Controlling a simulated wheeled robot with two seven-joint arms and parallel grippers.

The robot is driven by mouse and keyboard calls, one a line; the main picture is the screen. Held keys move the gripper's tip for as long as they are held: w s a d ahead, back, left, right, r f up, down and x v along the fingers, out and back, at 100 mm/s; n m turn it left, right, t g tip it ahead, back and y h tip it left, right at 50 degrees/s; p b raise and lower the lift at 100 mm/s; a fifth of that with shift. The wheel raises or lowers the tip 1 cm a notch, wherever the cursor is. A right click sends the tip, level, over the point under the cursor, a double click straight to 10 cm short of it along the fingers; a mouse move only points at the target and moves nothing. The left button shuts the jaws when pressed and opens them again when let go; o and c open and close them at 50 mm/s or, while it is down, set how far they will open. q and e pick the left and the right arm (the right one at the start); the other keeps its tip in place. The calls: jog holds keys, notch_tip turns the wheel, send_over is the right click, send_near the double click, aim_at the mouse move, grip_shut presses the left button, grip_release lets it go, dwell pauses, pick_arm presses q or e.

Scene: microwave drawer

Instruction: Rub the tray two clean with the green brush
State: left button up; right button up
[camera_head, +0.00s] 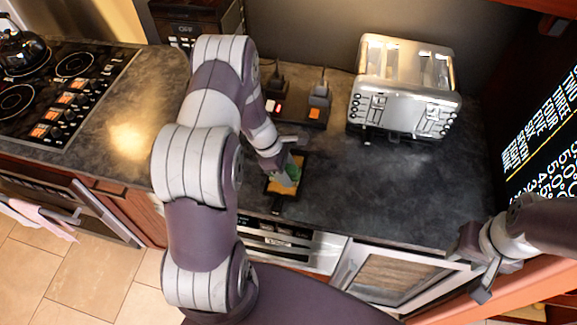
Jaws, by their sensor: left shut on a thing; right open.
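A small dark tray (300,159) with a yellow-orange inside lies on the dark counter near its front edge, in the middle of the head view. My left gripper (285,172) reaches down over the tray and is shut on the green brush (294,172). Only a small green part of the brush shows, at the tray; the gripper hides the rest. I cannot tell whether the brush touches the tray's surface. My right gripper (484,281) is open and empty at the lower right, in front of the counter edge.
A silver toaster (405,88) stands on the counter right of the tray. A power strip (293,108) with plugs lies behind the tray. A stove (60,85) with a kettle (22,50) is at the left. The counter right of the tray is clear.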

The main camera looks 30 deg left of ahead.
pick_arm(q)
jog(key=shift+s, duration=0.1)
jog(key=shift+s+d, duration=0.15)
jog(key=shift+s, duration=0.45)
jog(key=shift+s+d, duration=0.15)
jog(key=shift+s, duration=0.65)
jog(key=shift+w+a+r, duration=0.1)
jog(key=shift+w+a, duration=0.1)
jog(key=shift+w, duration=0.75)
jog(key=shift+w+a, duration=0.1)
jog(key=shift+w, duration=0.4)
jog(key=shift+w, duration=0.1)
